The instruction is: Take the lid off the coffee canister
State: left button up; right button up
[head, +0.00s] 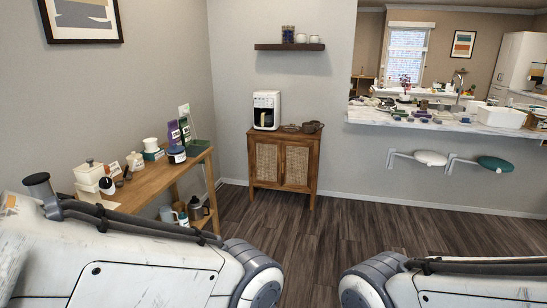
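I cannot tell for sure which thing is the coffee canister. One candidate is a square cream container (89,173) with a knobbed lid, at the near left end of the wooden side table. Another is a small dark jar (288,34) on the wall shelf. A short dark round container with a white label (177,156) also stands on the side table, in front of the bags. These are too small to read. Neither of my grippers shows; only large white links of my arms fill the bottom left and bottom right.
The wooden side table (150,183) along the left wall is crowded with bags, cups and jars. A cane-door cabinet (283,168) by the back wall carries a white coffee maker (266,110) and dark pans (312,127). The floor (340,220) before it is clear. A cluttered counter (440,124) stands right.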

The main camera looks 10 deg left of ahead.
aim_at(175, 148)
jog(key=u, duration=0.3)
jog(key=i, duration=2.05)
jog(key=u, duration=0.55)
jog(key=i, duration=2.05)
jog(key=u, duration=0.2)
